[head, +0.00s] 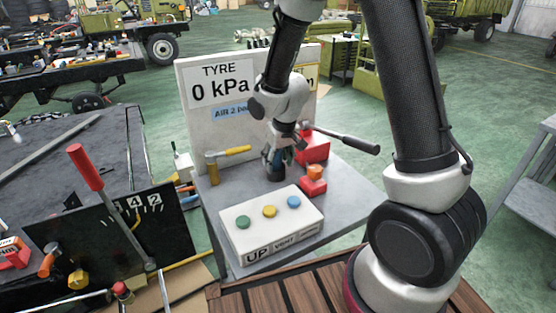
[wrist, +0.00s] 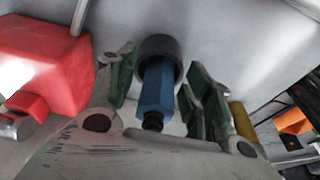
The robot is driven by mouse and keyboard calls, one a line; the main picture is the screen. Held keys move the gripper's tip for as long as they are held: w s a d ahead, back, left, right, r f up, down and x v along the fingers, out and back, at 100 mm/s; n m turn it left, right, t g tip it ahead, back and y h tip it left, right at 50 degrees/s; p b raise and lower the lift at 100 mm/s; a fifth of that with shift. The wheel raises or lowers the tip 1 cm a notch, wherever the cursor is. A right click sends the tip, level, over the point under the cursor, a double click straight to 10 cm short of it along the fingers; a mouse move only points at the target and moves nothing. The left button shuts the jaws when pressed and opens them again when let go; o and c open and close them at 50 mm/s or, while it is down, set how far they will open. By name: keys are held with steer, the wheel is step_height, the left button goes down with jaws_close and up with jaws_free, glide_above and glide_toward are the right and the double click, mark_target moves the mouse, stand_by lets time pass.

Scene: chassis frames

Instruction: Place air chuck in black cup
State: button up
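The air chuck, a blue bar with a dark end, shows in the wrist view (wrist: 155,92) between my fingers. Its far end is inside the mouth of the black cup (wrist: 158,46). In the head view the black cup (head: 275,174) stands on the grey table behind the button box, and my gripper (head: 274,156) is right above it, hiding most of the chuck. In the wrist view my gripper (wrist: 165,92) has its green-padded fingers apart on both sides of the chuck, with gaps visible. I cannot tell whether the chuck touches the cup's bottom.
A white button box (head: 270,224) sits at the table's front. A yellow-handled hammer (head: 230,154) stands left of the cup. A red block with an orange top (head: 313,182) and a larger red box (head: 314,147) are close on the right. The TYRE panel (head: 215,85) rises behind.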

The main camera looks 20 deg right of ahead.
steer(key=v, duration=1.1)
steer(key=s+d+r+m+t, duration=0.1)
steer(key=s+d+r, duration=0.8)
steer(key=s+r, duration=0.1)
steer(key=s+d+r, duration=0.1)
steer(key=s+d, duration=0.1)
steer(key=s, duration=0.4)
steer(key=s+d+r+m, duration=0.1)
steer(key=s+d+r, duration=0.1)
steer(key=s, duration=0.4)
steer(key=shift+s+d+r+t, duration=0.3)
steer(key=shift+s+d, duration=0.1)
steer(key=shift+d, duration=0.25)
